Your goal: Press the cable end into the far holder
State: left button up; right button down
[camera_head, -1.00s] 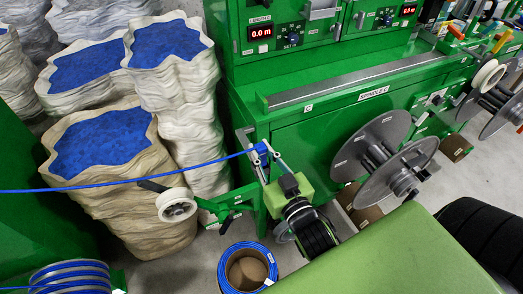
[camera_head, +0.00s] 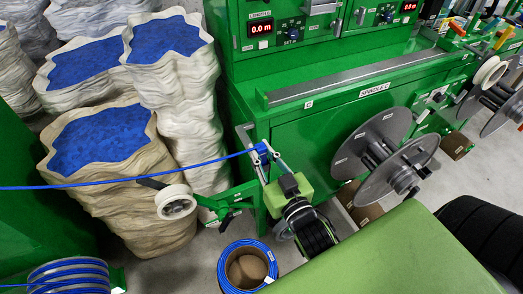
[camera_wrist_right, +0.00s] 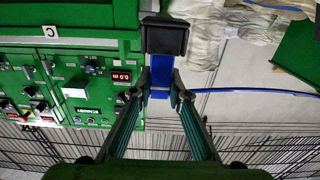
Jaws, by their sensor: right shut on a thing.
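The blue cable (camera_head: 120,184) runs in from the left edge, slightly sagging, to my right gripper (camera_head: 262,153). My right gripper is shut on the cable end, in front of the green machine. In the right wrist view, blue material (camera_wrist_right: 160,76) lies between the fingertips, and the cable (camera_wrist_right: 250,91) leads off to the right. A black block (camera_wrist_right: 165,37) sits just beyond the fingertips there; I cannot tell whether it is part of a holder. I cannot clearly make out the far holder. My left gripper is not in view.
The green machine (camera_head: 300,150) fills the middle, with grey reels (camera_head: 372,150) at right. A white roller (camera_head: 176,202) on a green bracket stands below the cable. Sacks of blue granules (camera_head: 100,140) stand at left. A blue cable coil (camera_head: 226,268) is on the floor.

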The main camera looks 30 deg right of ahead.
jog(key=shift+f+b, duration=0.3)
jog(key=shift+f, duration=0.3)
dwell(0.3)
jog(key=c, duration=1.8)
grip_release()
jog(key=shift+c, duration=0.2)
jog(key=s+p, duration=0.1)
jog(key=s, duration=0.7)
jog(key=shift+a, duration=0.25)
